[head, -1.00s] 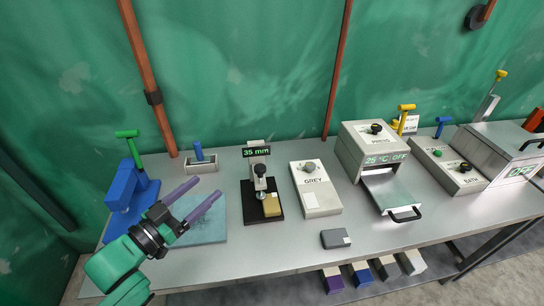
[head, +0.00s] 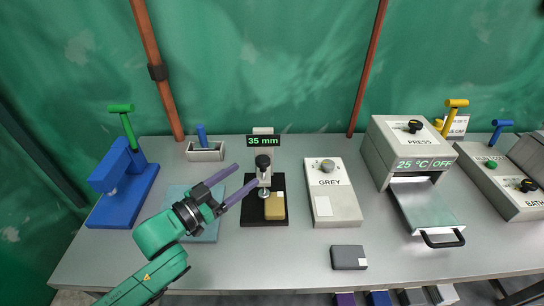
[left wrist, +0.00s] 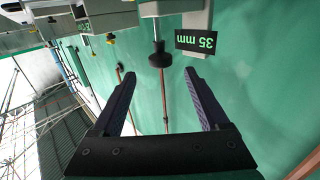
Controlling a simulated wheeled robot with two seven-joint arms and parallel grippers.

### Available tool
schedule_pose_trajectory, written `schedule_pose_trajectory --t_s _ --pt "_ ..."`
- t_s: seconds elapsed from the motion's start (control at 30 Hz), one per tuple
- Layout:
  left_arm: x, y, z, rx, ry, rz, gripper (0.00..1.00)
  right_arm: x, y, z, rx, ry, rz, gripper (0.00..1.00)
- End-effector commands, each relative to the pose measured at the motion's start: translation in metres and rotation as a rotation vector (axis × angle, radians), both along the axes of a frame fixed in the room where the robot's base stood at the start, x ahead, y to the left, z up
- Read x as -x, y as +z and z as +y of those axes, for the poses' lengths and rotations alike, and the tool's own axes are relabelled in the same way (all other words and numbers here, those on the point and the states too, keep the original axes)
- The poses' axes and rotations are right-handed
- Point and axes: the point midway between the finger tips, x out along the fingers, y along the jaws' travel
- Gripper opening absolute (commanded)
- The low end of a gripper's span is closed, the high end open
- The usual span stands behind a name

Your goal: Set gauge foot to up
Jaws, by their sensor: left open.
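The thickness gauge (head: 263,215) stands on a black base near the table's middle, with a green "35 mm" readout (head: 263,141). Its black knob and foot (head: 263,163) show on the column, above a tan block (head: 274,206) on the base. My left gripper (head: 246,179) is open, with purple fingers just left of the knob; I cannot tell whether a finger touches it. In the left wrist view the black knob (left wrist: 160,59) lies beyond the open fingertips, apart from them, and the readout (left wrist: 197,41) is upside down. My right gripper is not in view.
A blue stand with a green lever (head: 122,180) is at the left. A light blue mat (head: 205,230) lies partly under my left arm. A dark grey block (head: 348,257) lies in front.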

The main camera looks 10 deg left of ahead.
Motion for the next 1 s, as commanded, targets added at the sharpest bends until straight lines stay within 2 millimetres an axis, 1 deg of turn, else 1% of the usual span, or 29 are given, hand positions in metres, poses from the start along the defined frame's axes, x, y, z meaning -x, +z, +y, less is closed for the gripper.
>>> schedule_pose_trajectory --t_s 0.03,0.17,0.4,0.5,0.63,0.83,0.87,0.9,0.97,1.0 --pt "-0.009 0.004 -0.004 0.002 0.002 -0.005 0.78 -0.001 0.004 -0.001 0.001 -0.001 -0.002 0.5" --pt "-0.032 0.005 -0.018 0.002 0.001 -0.005 0.78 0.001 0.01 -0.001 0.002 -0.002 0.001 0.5" --pt "-0.078 0.005 -0.046 -0.001 -0.001 -0.003 0.78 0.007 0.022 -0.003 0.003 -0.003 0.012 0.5" --pt "-0.092 0.002 -0.054 0.0 0.001 0.0 0.78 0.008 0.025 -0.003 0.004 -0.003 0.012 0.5" --pt "-0.099 0.001 -0.059 -0.001 -0.001 0.0 0.78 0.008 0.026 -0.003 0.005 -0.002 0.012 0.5" --pt "-0.099 0.0 -0.059 -0.001 -0.001 0.0 0.78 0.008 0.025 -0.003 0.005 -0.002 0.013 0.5" --pt "-0.099 0.0 -0.059 -0.001 -0.001 0.0 0.7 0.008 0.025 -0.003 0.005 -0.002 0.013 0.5" --pt "-0.099 0.0 -0.059 -0.001 -0.001 0.0 0.55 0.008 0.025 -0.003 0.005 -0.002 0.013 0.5" --pt "-0.099 0.0 -0.059 -0.001 -0.001 0.0 0.32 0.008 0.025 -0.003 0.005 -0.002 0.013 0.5" --pt "-0.099 0.0 -0.059 -0.001 -0.001 0.0 0.17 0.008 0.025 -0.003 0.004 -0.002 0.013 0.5"
